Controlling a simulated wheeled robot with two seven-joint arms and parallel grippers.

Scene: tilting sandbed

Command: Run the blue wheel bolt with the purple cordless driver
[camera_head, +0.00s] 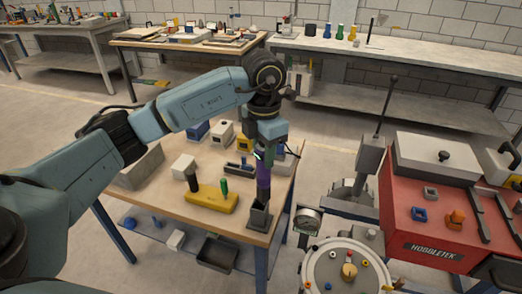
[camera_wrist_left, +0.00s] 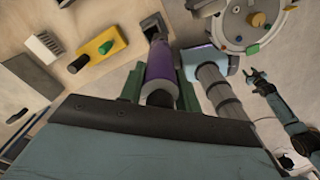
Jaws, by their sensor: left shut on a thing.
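My left gripper (camera_head: 264,156) is shut on the purple cordless driver (camera_head: 263,178), which also shows in the left wrist view (camera_wrist_left: 160,62) between the green fingers. The driver is upright, its lower end at the mouth of a dark grey holder (camera_head: 259,218) on the near corner of the wooden table. I cannot tell how deep it sits. A round pale hub (camera_head: 318,272) stands right of the table; a small blue bolt (camera_head: 328,286) shows near its lower edge. My right gripper (camera_wrist_left: 257,79) shows small in the left wrist view; its jaws are unclear.
A yellow block (camera_head: 210,199) with a black and a green peg stands left of the holder. A red cabinet (camera_head: 440,235) and a lever stand (camera_head: 370,155) are at the right. Open floor lies behind the table.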

